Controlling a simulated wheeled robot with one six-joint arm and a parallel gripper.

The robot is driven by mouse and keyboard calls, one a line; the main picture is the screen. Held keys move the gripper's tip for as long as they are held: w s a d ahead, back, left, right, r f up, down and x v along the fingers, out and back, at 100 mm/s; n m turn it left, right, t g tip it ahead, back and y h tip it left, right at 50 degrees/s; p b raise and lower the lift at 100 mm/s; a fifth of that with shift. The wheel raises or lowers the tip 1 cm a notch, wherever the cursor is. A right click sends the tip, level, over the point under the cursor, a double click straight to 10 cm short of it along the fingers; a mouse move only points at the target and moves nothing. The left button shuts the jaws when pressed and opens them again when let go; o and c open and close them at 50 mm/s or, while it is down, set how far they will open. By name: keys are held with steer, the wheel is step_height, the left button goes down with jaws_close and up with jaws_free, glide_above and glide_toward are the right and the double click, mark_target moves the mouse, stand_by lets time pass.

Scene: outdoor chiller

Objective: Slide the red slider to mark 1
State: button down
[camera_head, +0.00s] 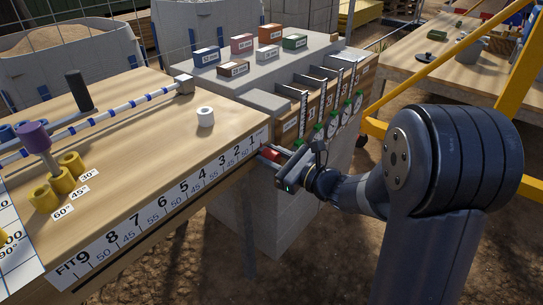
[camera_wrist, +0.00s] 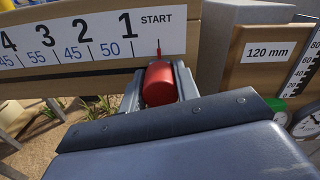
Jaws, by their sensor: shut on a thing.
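The red slider (camera_head: 268,154) sits at the right end of the numbered scale (camera_head: 150,219) on the bench's front edge. In the wrist view the slider (camera_wrist: 160,84) is a red knob with a thin pointer standing up from it. The pointer is just under the START label (camera_wrist: 157,19), to the right of mark 1 (camera_wrist: 126,25). My gripper (camera_head: 277,158) is shut on the slider, with one finger on each side of the knob. The fingers also show in the wrist view (camera_wrist: 159,90). The knob hides the slider's base.
The wooden bench (camera_head: 190,145) bears a white cylinder (camera_head: 205,116), yellow cylinders (camera_head: 62,179) and a striped rod. At right stands a grey block stand (camera_head: 255,85) with gauges and colored boxes, close beside my gripper. A yellow frame (camera_head: 510,90) stands farther right.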

mark_target(252, 157)
steer(key=shift+s+a, duration=0.1)
steer(key=shift+s+a+b, duration=0.45)
steer(key=shift+s+a, duration=0.45)
steer(key=shift+s, duration=0.25)
steer(key=c, duration=1.1)
jaws_free()
steer(key=shift+o, duration=0.2)
steer(key=shift+d, duration=0.15)
steer(key=p+v, duration=0.2)
steer(key=v, duration=0.8)
steer(key=shift+s+d, duration=0.2)
steer(key=shift+d, duration=0.05)
steer(key=b+x, duration=0.2)
steer(key=x, duration=0.9)
steer(key=shift+w+d, duration=0.2)
